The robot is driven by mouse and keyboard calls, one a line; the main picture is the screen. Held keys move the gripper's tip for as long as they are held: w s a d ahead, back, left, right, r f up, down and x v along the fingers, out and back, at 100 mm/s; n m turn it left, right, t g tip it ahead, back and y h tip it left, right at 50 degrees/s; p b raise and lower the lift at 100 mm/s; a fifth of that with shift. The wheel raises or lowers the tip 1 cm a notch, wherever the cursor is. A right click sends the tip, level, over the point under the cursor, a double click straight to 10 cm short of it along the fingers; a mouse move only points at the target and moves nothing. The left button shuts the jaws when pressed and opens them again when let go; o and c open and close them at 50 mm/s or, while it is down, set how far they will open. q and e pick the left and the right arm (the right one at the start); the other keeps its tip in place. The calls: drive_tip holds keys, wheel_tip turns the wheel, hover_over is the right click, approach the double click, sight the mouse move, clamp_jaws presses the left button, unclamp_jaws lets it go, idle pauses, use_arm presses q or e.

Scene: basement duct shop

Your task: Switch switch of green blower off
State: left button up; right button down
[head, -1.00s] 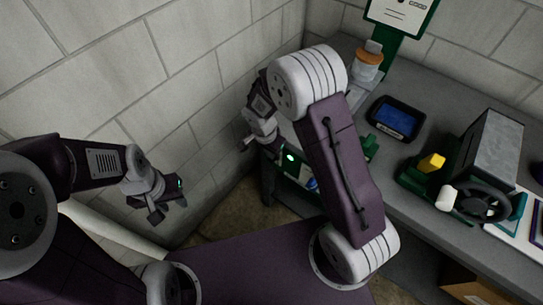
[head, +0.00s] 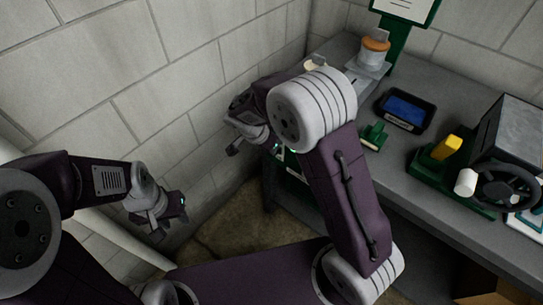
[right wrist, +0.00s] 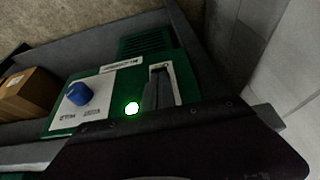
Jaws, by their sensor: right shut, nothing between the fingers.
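The green blower (right wrist: 190,68) shows in the right wrist view as a green housing with a vent grille. Its front has a blue knob (right wrist: 79,93), a lit green lamp (right wrist: 132,108) and a white switch plate (right wrist: 171,75). My right gripper (right wrist: 158,72) appears as shut, dark grey fingers in front of this plate. They cover much of it; I cannot tell whether they touch the switch. In the head view my right arm hides most of the blower, and the right gripper (head: 236,146) is left of the bench corner. My left gripper (head: 168,215) looks open and empty near the wall.
The grey bench (head: 455,232) carries a tablet-like device (head: 404,110), a small green stand (head: 374,136), a machine with a black handwheel (head: 505,190) and an orange-topped item (head: 375,48). A block wall (head: 200,60) stands close on the left. A cardboard box (right wrist: 28,95) is beside the blower.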

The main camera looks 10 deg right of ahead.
drive_tip(key=f+t+h+b, duration=0.1)
drive_tip(key=b, duration=0.5)
drive_tip(key=s+a+f+t+h+b, duration=0.1)
drive_tip(key=h+b, duration=0.1)
drive_tip(key=b, duration=0.4)
drive_tip(key=shift+a+f+b, duration=0.1)
drive_tip(key=shift+b, duration=0.2)
drive_tip(key=shift+w, duration=0.1)
drive_tip(key=shift+w+d+r, duration=0.35)
drive_tip(key=shift+w+d, duration=0.05)
drive_tip(key=shift+d, duration=0.15)
